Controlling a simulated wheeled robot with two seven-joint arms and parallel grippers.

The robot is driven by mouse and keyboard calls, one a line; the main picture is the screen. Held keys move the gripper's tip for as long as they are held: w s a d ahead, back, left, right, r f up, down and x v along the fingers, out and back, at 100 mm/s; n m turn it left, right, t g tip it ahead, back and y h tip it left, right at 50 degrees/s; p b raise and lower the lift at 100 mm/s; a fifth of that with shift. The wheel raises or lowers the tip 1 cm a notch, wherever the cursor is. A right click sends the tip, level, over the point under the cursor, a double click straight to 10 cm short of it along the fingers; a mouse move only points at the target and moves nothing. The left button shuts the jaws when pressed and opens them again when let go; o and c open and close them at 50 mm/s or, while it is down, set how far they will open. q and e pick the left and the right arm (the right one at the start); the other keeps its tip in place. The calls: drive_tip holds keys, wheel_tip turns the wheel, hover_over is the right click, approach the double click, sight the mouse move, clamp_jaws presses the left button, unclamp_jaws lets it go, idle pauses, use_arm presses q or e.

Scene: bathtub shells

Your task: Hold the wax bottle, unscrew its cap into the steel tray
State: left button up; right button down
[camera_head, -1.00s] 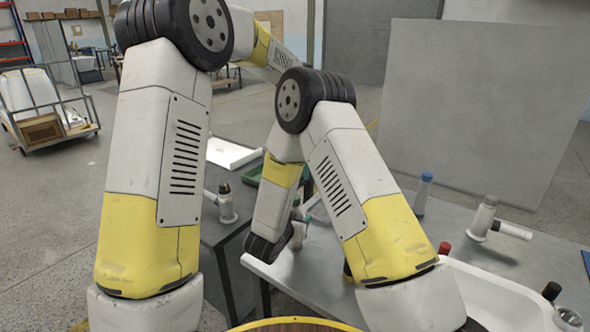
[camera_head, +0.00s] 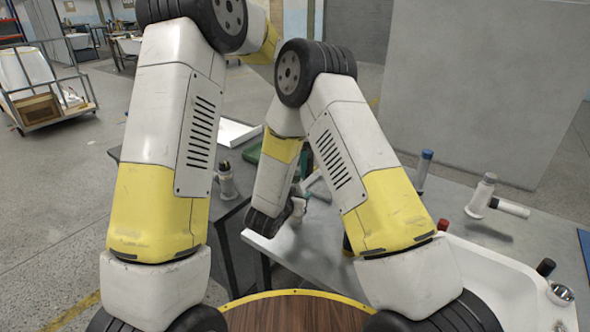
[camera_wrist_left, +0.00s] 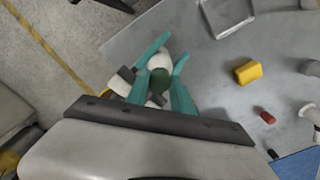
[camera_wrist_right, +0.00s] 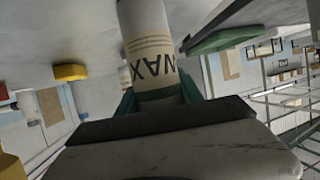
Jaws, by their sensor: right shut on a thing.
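The wax bottle (camera_wrist_right: 152,45) is white with a tan label reading WAX, upside down in the right wrist view. My right gripper (camera_wrist_right: 160,95) is shut on it. In the left wrist view the bottle's dark green cap (camera_wrist_left: 159,78) shows between the teal fingers of my left gripper (camera_wrist_left: 164,68), which look spread, one on each side. I cannot tell whether they touch the cap. A shallow grey tray with a pale rim, likely the steel tray (camera_wrist_left: 226,16), lies on the table beyond. In the head view my arms hide most of the bottle and the tray.
A yellow block (camera_wrist_left: 246,72) and a red-capped item (camera_wrist_left: 267,116) lie right of the grippers. In the head view a blue-topped bottle (camera_head: 424,170), a grey fixture (camera_head: 484,195) and a white tub shell (camera_head: 500,270) occupy the right side of the grey table.

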use_arm(q)
clamp_jaws()
drive_tip(key=n, duration=1.3)
drive_tip(key=shift+n, duration=0.4)
drive_tip(key=n, duration=0.6)
drive_tip(key=shift+r+n, duration=0.1)
drive_tip(key=shift+n, duration=0.3)
drive_tip(key=n, duration=0.6)
drive_tip(key=shift+n, duration=0.3)
drive_tip(key=o, duration=0.6)
unclamp_jaws()
